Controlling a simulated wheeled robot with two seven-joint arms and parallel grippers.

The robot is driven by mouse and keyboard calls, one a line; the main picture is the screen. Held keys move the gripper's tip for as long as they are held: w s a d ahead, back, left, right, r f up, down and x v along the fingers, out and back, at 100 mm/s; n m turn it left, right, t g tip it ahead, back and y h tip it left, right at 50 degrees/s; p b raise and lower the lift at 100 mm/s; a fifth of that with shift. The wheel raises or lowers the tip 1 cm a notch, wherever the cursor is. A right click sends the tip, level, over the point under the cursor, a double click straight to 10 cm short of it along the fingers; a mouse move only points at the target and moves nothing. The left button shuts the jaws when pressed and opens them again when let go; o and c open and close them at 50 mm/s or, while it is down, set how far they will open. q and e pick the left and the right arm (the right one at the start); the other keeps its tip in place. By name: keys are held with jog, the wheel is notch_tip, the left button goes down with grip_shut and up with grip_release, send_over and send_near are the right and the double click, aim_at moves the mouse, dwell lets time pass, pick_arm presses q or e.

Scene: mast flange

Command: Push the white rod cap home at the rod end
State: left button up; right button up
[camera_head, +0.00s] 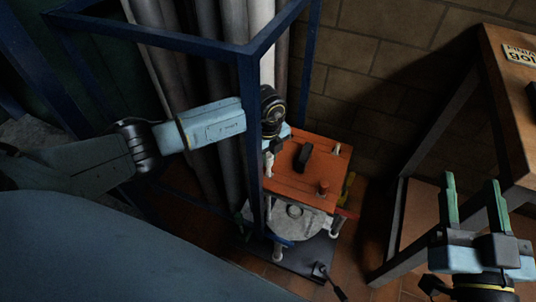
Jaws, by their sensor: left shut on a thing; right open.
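An orange plate (305,172) sits above a grey round flange (292,222). A small white piece (268,164) shows at the plate's left edge, just below my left gripper (272,150); it may be the white rod cap. My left gripper is shut on it as far as I can see; the fingers are mostly hidden by the wrist and the blue post. My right gripper (470,182) is open and empty at the lower right.
A blue frame (249,95) has a post directly in front of my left wrist. Grey pipes (205,110) stand behind it. A black handle (304,157) and a reddish knob (323,187) are on the plate. A wooden table (515,105) stands right; floor lies between.

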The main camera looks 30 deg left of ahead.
aim_at(268, 164)
pick_arm(q)
jog(key=shift+f+b, duration=1.35)
jog(key=shift+f, duration=0.85)
jog(key=o, duration=1)
jog(key=shift+o, duration=0.2)
